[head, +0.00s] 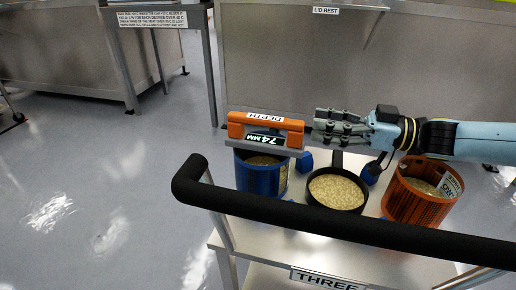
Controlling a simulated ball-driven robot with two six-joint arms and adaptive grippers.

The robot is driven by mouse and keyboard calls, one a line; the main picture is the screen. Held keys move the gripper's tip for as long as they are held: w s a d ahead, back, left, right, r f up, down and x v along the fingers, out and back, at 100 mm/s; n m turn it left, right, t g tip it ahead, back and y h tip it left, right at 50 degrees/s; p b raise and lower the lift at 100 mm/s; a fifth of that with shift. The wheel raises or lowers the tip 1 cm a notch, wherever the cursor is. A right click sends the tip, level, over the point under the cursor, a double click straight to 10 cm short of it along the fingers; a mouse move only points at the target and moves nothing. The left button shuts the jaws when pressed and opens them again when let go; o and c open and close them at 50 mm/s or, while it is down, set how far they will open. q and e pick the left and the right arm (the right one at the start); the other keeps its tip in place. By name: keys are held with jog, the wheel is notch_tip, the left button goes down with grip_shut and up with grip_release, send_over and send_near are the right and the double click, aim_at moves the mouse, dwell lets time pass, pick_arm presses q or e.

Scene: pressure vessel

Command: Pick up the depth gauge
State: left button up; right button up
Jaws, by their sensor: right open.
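The depth gauge (258,121) has an orange body with a "DEPTH" label, a dark display reading "74 MM" and a grey bar along its lower side. It sits at the top of a blue container (258,180) holding pale grains, and hides part of its rim. My right gripper (318,128) comes in from the right with its fingers pointing left at the gauge's right end. It is open. Its fingertips are very close to the gauge; whether they touch it I cannot tell. My left gripper is out of view.
A dark pan of grains (337,192) and an orange perforated container (408,203) stand on the cart (370,257) labelled "THREE". A black padded handle (330,222) crosses the cart's near side. A steel bench labelled "LID REST" (325,10) stands behind. The floor at left is clear.

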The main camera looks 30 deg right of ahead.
aim_at(270, 118)
jog(key=b+x, duration=0.1)
jog(key=x, duration=0.1)
jog(key=f+b+x, duration=0.1)
jog(key=x, duration=0.1)
jog(key=shift+w+a, duration=0.15)
jog(key=shift+a, duration=0.25)
jog(key=shift+w+a, duration=0.25)
jog(key=shift+w, duration=0.1)
jog(key=b+x, duration=0.2)
jog(key=x, duration=0.3)
jog(key=shift+s+a+b, duration=0.2)
jog(key=shift+b, duration=0.2)
jog(key=shift+w+a, duration=0.15)
jog(key=c, duration=1)
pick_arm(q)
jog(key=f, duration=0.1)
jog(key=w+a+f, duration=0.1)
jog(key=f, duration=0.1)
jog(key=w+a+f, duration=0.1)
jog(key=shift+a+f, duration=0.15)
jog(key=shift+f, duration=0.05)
pick_arm(e)
grip_shut()
